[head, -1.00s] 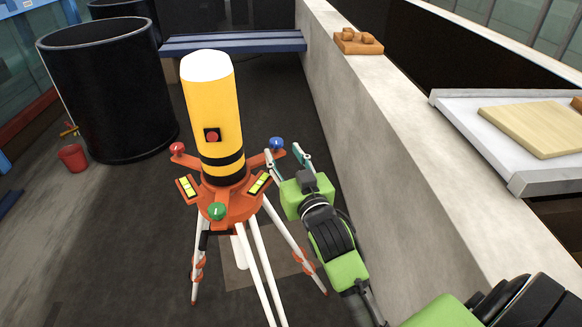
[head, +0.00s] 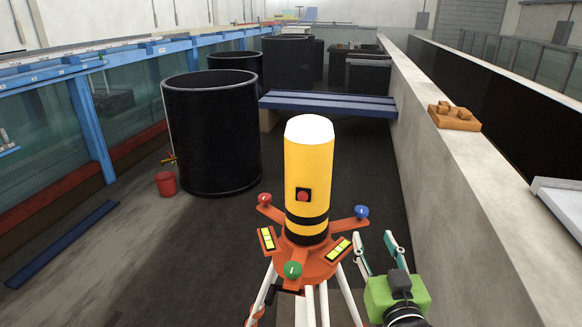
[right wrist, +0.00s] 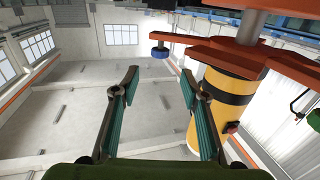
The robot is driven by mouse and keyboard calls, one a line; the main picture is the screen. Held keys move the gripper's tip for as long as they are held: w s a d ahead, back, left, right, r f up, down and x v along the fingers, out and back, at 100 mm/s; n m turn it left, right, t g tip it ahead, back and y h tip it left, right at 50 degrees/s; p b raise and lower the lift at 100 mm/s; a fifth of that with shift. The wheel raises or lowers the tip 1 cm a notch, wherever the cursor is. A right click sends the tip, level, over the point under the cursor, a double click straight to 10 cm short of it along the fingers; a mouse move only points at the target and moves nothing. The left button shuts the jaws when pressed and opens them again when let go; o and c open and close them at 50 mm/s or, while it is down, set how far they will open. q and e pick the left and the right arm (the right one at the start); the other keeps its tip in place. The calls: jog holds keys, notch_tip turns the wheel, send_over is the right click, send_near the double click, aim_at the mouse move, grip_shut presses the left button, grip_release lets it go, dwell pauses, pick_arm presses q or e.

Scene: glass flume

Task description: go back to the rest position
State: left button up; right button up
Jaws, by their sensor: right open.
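A yellow instrument (head: 309,170) with a white top and black bands stands upright on an orange tripod head (head: 310,262) with white legs. Around the head are a red knob (head: 264,199), a blue knob (head: 361,211) and a green knob (head: 292,270). My right gripper (head: 373,235) is open and empty, just right of the tripod head and below the blue knob in the picture. In the right wrist view, the blue knob (right wrist: 159,53) shows beyond the open fingertips (right wrist: 159,74), apart from them. My left gripper is out of view.
A concrete wall (head: 435,180) runs along the right, with an orange-brown block tray (head: 454,116) on it. A black tank (head: 210,140), a red bucket (head: 166,183) and a blue bench (head: 325,104) stand behind. Floor at left is mostly clear, with a blue beam (head: 62,243) lying there.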

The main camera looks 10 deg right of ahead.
jog(key=s+a+f+n+g+y, duration=0.1)
jog(key=s+a+f+g, duration=0.1)
jog(key=s+f+g, duration=0.45)
jog(key=s+a+f+n+g+y, duration=0.1)
jog(key=s+a+f, duration=0.2)
jog(key=f, duration=0.7)
jog(key=s+a+f+n+g+y, duration=0.1)
jog(key=s+a+f+g, duration=0.2)
jog(key=s, duration=0.6)
jog(key=s+a+f+n+g+y, duration=0.1)
jog(key=s+f+g, duration=0.3)
jog(key=s+f, duration=0.3)
notch_tip(320, 180, down, 31)
jog(key=s+b, duration=0.3)
jog(key=b, duration=0.2)
jog(key=s+d+f+g+b, duration=0.2)
jog(key=s+d+f+b, duration=0.1)
jog(key=s+f, duration=1.3)
notch_tip(320, 180, down, 3)
jog(key=shift+s+f+n+h+b, duration=0.1)
jog(key=shift+s+n+h+b, duration=0.2)
jog(key=shift+b, duration=0.3)
